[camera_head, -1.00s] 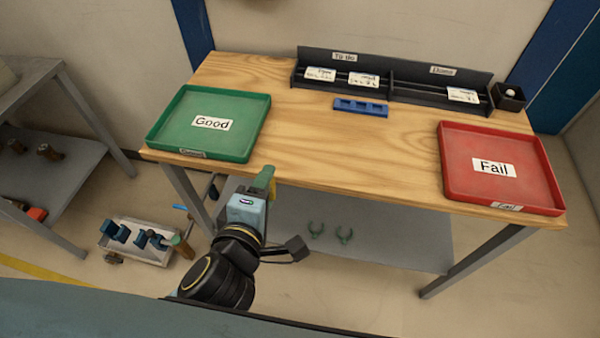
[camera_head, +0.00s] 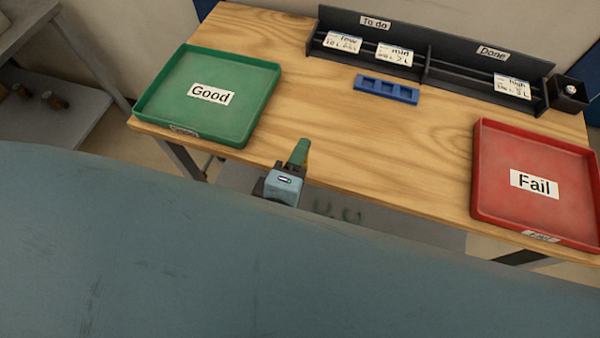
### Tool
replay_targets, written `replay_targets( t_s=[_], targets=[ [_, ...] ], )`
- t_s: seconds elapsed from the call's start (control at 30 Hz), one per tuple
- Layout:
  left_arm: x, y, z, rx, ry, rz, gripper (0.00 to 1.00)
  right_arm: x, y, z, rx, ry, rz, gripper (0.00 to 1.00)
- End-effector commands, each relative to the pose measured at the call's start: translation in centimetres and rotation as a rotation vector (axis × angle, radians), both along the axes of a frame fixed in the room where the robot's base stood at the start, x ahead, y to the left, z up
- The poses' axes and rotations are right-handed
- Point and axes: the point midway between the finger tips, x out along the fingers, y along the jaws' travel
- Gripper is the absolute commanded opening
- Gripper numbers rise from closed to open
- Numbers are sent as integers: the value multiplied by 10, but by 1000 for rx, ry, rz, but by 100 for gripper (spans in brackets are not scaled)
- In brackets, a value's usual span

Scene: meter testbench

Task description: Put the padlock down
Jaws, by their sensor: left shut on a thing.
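My left gripper (camera_head: 291,172) is at the front edge of the workbench (camera_head: 345,150), between the green tray and the red tray. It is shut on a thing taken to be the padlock. A green piece (camera_head: 299,152) shows at its tip, against the bench top; its shape is too small to make out as a padlock. I cannot tell whether it touches the wood. My right gripper is not in view.
A green "Good" tray (camera_head: 250,125) is on the left and a red "Fail" tray (camera_head: 482,165) on the right. A blue slotted block (camera_head: 386,89) lies before the black card rack (camera_head: 440,45). A small black box (camera_head: 570,95) stands right of the rack. The middle bench top is clear.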

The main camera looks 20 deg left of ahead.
Motion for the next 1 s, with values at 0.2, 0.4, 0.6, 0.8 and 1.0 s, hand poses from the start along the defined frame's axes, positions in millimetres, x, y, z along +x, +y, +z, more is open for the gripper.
replay_targets(
  t_s=[0.2, 0.4, 0.6, 0.8, 1.0],
  targets=[
    [0, 0, -19, -1, -1, 1, 32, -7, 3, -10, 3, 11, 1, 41],
    [0, 0, -48, -1, 0, 1, 32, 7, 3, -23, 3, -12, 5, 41],
    [0, 0, -47, -1, -2, 0, 32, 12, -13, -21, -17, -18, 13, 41],
    [0, 0, -50, 0, -2, 0, 57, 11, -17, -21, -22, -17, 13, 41],
    [1, 0, -50, -1, -2, 0, 78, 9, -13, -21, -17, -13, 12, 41]
  ],
)
